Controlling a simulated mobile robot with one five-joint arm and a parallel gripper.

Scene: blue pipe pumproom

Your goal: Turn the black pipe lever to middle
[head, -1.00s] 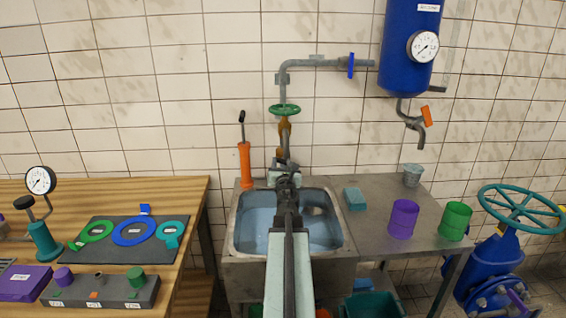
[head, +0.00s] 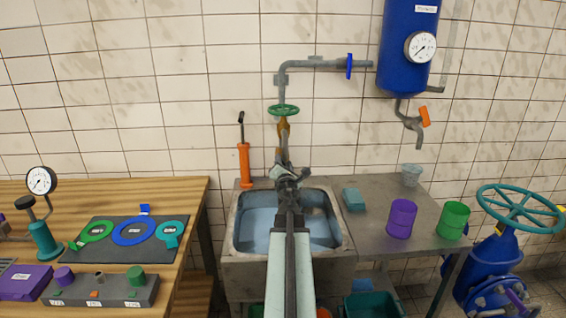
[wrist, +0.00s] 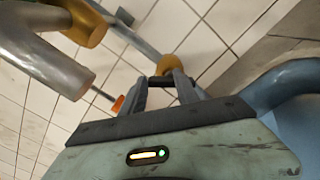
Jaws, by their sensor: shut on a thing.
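My gripper (head: 283,162) is in front of the wall pipe above the sink, and its wrist is tilted. In the wrist view my gripper (wrist: 163,84) has its two dark fingers close together, shut on a small dark piece that I take for the black pipe lever. The lever is mostly hidden by the fingers and cannot be made out in the head view. A yellow-orange round fitting (wrist: 172,66) shows just beyond the fingertips. The pipe's yellow-orange fitting (head: 284,130) also shows below the green handwheel (head: 284,110) in the head view.
A grey metal spout (wrist: 62,72) is close on the left in the wrist view. A purple cup (head: 402,219), green cup (head: 453,221) and blue sponge (head: 353,199) are on the right counter.

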